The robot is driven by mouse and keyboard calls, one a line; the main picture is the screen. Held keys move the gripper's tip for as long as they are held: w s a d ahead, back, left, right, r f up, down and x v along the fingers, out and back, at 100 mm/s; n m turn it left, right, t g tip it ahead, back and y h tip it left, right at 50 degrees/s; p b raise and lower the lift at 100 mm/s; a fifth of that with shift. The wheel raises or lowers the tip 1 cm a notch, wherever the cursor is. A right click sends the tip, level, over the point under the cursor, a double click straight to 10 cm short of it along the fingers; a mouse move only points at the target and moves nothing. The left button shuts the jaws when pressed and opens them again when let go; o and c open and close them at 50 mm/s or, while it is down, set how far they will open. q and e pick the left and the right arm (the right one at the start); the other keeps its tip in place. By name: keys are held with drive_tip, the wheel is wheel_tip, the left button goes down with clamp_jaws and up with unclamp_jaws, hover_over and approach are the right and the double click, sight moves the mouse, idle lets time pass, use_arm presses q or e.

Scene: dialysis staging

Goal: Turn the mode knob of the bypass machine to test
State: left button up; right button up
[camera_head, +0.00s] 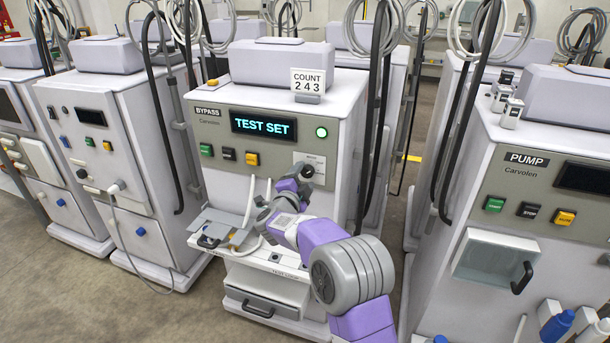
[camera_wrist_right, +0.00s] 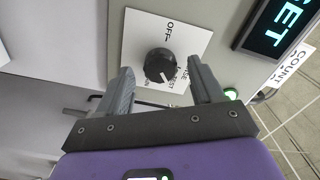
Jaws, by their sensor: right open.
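The bypass machine (camera_head: 272,110) stands in the middle of the head view. Its display (camera_head: 263,125) reads "TEST SET" and a round green light (camera_head: 321,132) glows beside it. In the right wrist view the black mode knob (camera_wrist_right: 159,64) sits on a white dial plate (camera_wrist_right: 143,40) with "OFF" at the top. The knob's white mark points down and slightly right, toward lettering partly hidden at the lower edge. My right gripper (camera_wrist_right: 160,74) is open, one finger on each side of the knob, with gaps visible. In the head view my right gripper (camera_head: 305,174) largely hides the knob. My left gripper is out of view.
Green, black and yellow buttons (camera_head: 252,159) lie left of the dial. A grey tray (camera_head: 222,222) and hoses project below. A "COUNT 243" sign (camera_head: 308,82) stands on top. The pump machine (camera_head: 525,180) is to the right, with another machine (camera_head: 105,130) at left.

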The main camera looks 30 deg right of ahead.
drive_tip(key=v, duration=0.5)
drive_tip(key=shift+s+a+p, duration=0.25)
drive_tip(key=shift+p, duration=0.15)
